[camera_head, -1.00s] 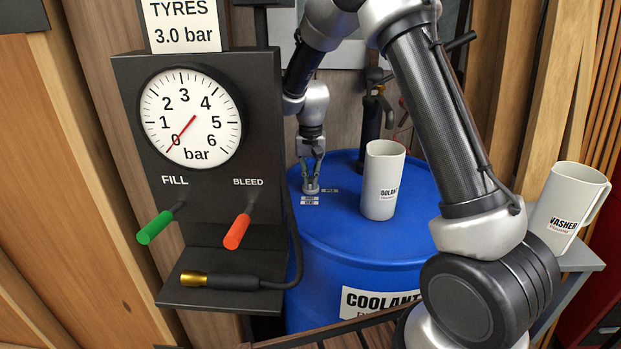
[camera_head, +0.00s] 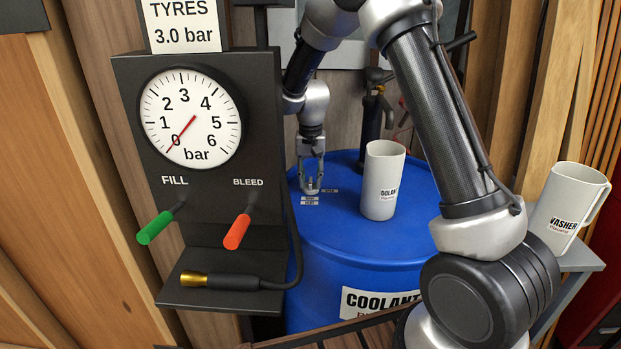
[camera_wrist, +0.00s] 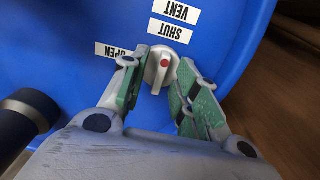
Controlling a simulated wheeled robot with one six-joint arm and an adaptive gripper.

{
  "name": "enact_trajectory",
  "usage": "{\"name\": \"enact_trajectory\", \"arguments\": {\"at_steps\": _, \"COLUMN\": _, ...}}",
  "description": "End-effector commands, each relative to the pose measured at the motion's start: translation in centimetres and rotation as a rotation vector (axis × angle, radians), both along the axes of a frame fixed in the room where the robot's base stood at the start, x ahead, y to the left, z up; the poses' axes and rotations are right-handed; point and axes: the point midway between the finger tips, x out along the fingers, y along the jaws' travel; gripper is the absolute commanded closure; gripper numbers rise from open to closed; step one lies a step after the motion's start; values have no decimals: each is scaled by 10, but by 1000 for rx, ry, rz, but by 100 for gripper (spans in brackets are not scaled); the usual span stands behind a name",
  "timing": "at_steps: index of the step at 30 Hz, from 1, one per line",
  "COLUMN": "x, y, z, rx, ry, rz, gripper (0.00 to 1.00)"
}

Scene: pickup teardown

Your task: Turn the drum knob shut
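The drum knob, grey with a red dot (camera_wrist: 159,69), sits on top of the blue coolant drum (camera_head: 375,240). In the wrist view the red dot lies toward the SHUT label (camera_wrist: 171,30); the OPEN label (camera_wrist: 120,50) is at the left, partly covered by a finger. The VENT label (camera_wrist: 176,11) is beyond SHUT. My gripper (camera_head: 311,184) points down over the knob. In the wrist view my gripper (camera_wrist: 162,88) is open around the knob. The left finger is close beside it, contact unclear; a gap shows at the right finger.
A white coolant jug (camera_head: 382,185) stands on the drum right of my gripper. A black tyre gauge stand (camera_head: 205,215) with green and orange levers is at the left. A washer jug (camera_head: 567,205) stands on a shelf at the right.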

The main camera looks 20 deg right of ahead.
Motion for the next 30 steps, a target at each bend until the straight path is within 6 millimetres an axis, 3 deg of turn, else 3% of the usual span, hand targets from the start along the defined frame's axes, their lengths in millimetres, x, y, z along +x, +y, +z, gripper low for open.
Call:
{"name": "enact_trajectory", "arguments": {"at_steps": 13, "x": 1, "y": 0, "z": 67, "rx": 1, "ry": -3, "rz": 0, "gripper": 70}}
{"name": "enact_trajectory", "arguments": {"at_steps": 30, "x": 0, "y": 0, "z": 73, "rx": 1, "ry": -1, "rz": 0, "gripper": 70}}
